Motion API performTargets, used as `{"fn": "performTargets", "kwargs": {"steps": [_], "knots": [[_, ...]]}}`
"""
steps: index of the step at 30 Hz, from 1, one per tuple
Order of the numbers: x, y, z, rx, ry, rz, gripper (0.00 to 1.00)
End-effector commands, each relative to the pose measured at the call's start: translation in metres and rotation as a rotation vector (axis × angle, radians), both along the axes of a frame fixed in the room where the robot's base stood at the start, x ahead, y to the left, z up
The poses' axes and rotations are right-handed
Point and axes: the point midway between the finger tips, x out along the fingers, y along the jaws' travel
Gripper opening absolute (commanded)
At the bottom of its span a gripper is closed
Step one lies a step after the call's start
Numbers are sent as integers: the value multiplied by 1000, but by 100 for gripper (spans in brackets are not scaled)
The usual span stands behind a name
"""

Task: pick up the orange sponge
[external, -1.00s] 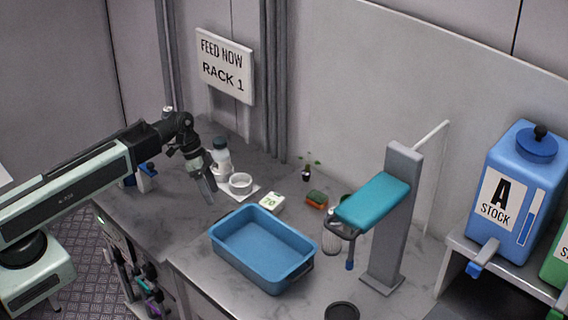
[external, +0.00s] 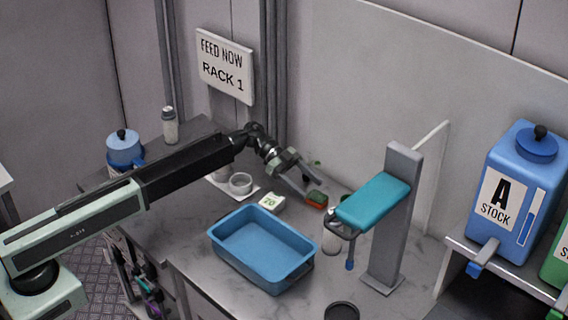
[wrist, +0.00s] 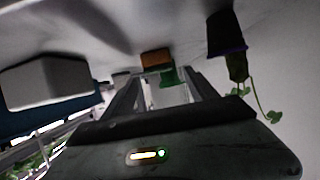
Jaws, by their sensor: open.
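The orange sponge (external: 316,200) has a green layer and lies on the grey counter behind the blue tub, left of the teal-padded stand. It also shows in the wrist view (wrist: 156,60), just past my fingertips and roughly between their lines. My gripper (external: 311,194) reaches down from the left, its tips close beside the sponge. In the wrist view my gripper (wrist: 163,80) has its two fingers apart with nothing held between them. I cannot tell whether a finger touches the sponge.
A dark pot with a seedling (wrist: 226,35) stands close to the sponge. The blue tub (external: 228,250) is in front. A white block marked 70 (external: 271,203) and a white dish (external: 240,183) lie to the left. The teal-padded stand (external: 373,200) rises close on the right.

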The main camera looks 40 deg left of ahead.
Motion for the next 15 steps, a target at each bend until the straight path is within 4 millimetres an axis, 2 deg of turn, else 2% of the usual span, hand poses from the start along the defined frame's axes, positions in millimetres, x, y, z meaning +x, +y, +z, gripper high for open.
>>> {"fn": "performTargets", "kwargs": {"steps": [5, 12, 15], "knots": [[1, -6, -5, 0, 0, 1, 66], [3, -42, -23, 1, -1, 0, 66], [4, -50, -24, 1, 0, 0, 66]]}}
